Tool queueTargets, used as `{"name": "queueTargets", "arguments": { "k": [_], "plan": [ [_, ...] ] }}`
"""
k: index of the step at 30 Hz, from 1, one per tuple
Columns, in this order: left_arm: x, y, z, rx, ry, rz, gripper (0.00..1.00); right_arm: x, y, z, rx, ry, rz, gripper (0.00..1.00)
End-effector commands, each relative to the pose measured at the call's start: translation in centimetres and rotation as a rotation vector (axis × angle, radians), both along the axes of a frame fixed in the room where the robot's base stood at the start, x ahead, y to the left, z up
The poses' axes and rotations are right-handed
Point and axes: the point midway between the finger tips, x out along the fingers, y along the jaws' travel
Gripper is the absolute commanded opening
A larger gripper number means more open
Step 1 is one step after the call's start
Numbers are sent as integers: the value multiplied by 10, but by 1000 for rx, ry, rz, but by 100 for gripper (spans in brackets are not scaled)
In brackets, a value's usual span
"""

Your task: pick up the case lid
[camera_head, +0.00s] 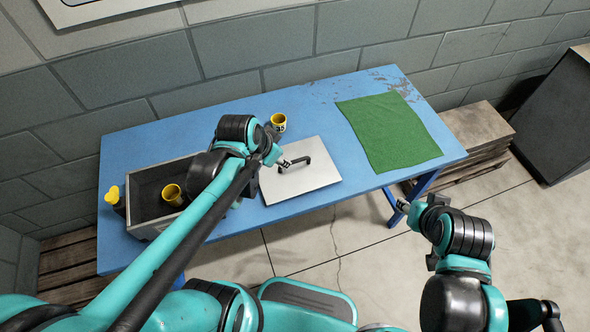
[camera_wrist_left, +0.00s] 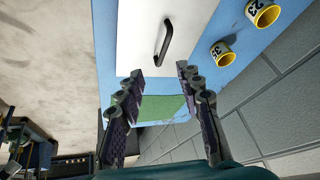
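The case lid (camera_head: 312,178) is a flat white panel with a black bar handle (camera_head: 293,163), lying on the blue table (camera_head: 225,111). In the left wrist view the lid (camera_wrist_left: 138,28) lies ahead of my fingers, with its handle (camera_wrist_left: 164,42) beyond the fingertips. My left gripper (camera_wrist_left: 162,72) is open with nothing between its fingers. In the head view it (camera_head: 281,161) is by the left end of the handle; contact cannot be told. My right gripper (camera_head: 401,206) is off the table's front edge, away from the lid, too small to read.
An open grey case (camera_head: 148,180) with a yellow cup (camera_head: 172,194) inside stands at the table's left. A yellow-topped dark object (camera_head: 112,196) is beside it. A numbered yellow cup (camera_head: 279,122) stands behind the lid. A green cloth (camera_head: 388,132) covers the right part.

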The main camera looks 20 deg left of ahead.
Motion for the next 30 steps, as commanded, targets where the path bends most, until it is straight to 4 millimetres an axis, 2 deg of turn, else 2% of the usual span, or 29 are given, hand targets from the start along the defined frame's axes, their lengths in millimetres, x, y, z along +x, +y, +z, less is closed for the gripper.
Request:
{"name": "queueTargets", "arguments": {
  "k": [1,6,12,20,30],
  "plan": [
    [13,1,-11,12,12,-65,36,0,0,0,0,0,0,40],
    [40,-1,-44,41,33,-275,36,0,0,0,0,0,0,40],
    [52,-2,-67,54,35,-402,36,0,0,0,0,0,0,40],
    [63,-8,-95,57,35,-422,36,0,0,-13,0,0,0,40],
    [87,-18,-134,56,35,-420,36,-1,0,-35,0,0,0,40]
  ]
}}
